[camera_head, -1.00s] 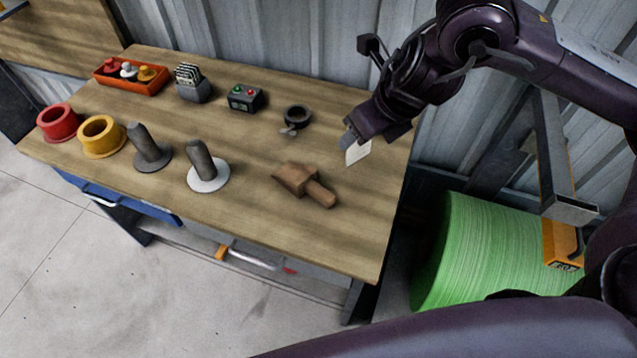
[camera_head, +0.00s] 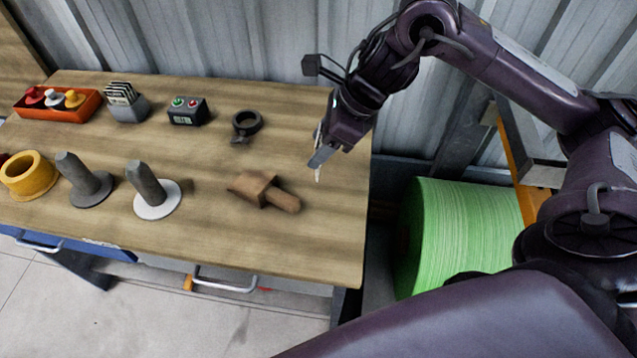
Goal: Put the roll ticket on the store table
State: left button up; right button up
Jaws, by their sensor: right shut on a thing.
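My right gripper (camera_head: 321,156) is above the right end of the wooden table (camera_head: 225,235), pointing down and left. It is shut on a thin white card, the roll ticket (camera_head: 318,173), which now shows nearly edge-on below the fingers. The ticket's lower edge is close to the table top; I cannot tell whether it touches. My left gripper is not in view. I cannot tell from the view whether this table is the store table.
A wooden mallet-like tool (camera_head: 264,190) lies left of the gripper. A black ring clamp (camera_head: 246,124), a button box (camera_head: 188,110), a card holder (camera_head: 126,102), a red tray (camera_head: 58,113), two posts and a yellow ring (camera_head: 28,177) stand farther left. A green roll (camera_head: 462,235) is right of the table.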

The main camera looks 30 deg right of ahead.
notch_tip(320, 180, down, 10)
jog(key=shift+r, duration=0.1)
dwell(0.4)
jog(key=o, duration=0.9)
jog(key=shift+d+r, duration=0.1)
jog(key=shift+r, duration=0.1)
jog(key=b+v, duration=0.1)
jog(key=v, duration=1)
jog(key=shift+s+d+r, duration=0.1)
jog(key=shift+s+r, duration=0.05)
jog(key=shift+r, duration=0.15)
